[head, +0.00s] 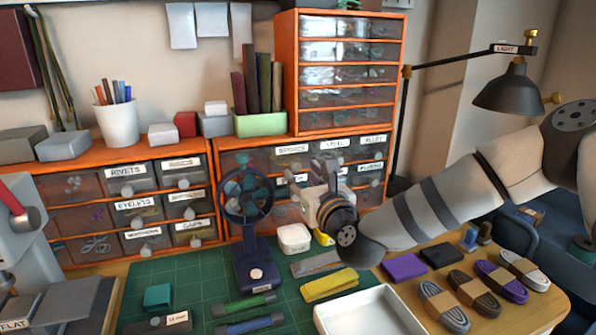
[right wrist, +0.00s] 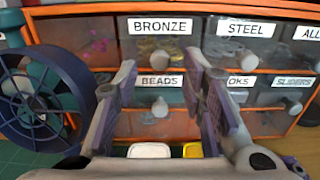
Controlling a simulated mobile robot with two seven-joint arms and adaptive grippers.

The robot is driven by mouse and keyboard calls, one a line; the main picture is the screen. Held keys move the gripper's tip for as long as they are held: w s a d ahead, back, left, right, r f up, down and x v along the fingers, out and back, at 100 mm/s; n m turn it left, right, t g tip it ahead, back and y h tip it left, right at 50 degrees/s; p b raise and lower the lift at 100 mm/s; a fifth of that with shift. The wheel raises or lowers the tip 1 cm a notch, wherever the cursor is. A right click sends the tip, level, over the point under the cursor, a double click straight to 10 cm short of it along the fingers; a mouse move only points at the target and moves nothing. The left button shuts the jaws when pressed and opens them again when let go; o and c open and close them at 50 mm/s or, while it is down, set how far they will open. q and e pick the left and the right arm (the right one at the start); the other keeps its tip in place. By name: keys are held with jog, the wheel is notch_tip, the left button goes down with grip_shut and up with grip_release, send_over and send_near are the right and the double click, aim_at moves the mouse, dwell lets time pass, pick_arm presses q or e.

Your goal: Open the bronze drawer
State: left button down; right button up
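The bronze drawer (right wrist: 158,48) is a clear-fronted drawer with a white BRONZE label and a round pale knob, in the top row of the orange cabinet in the right wrist view. Its front looks flush with its neighbours, so it looks closed. In the head view its BRONZE label (head: 293,149) shows left of my right gripper (head: 325,165). In the right wrist view my right gripper (right wrist: 162,72) is open and empty, its fingers spread on either side of the bronze knob. I cannot tell how far the fingertips are from the drawer front. My left gripper is out of view.
A dark blue fan (head: 248,200) stands close left of my right gripper. A BEADS drawer (right wrist: 160,122) lies directly below. A white tub (head: 294,238) and a yellow item sit under the gripper. A white tray (head: 370,312) and cord bundles lie in front.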

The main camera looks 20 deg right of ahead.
aim_at(297, 167)
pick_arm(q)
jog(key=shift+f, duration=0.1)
pick_arm(e)
jog(key=shift+w+a, duration=0.1)
jog(key=shift+w, duration=1.5)
jog(key=shift+c, duration=0.4)
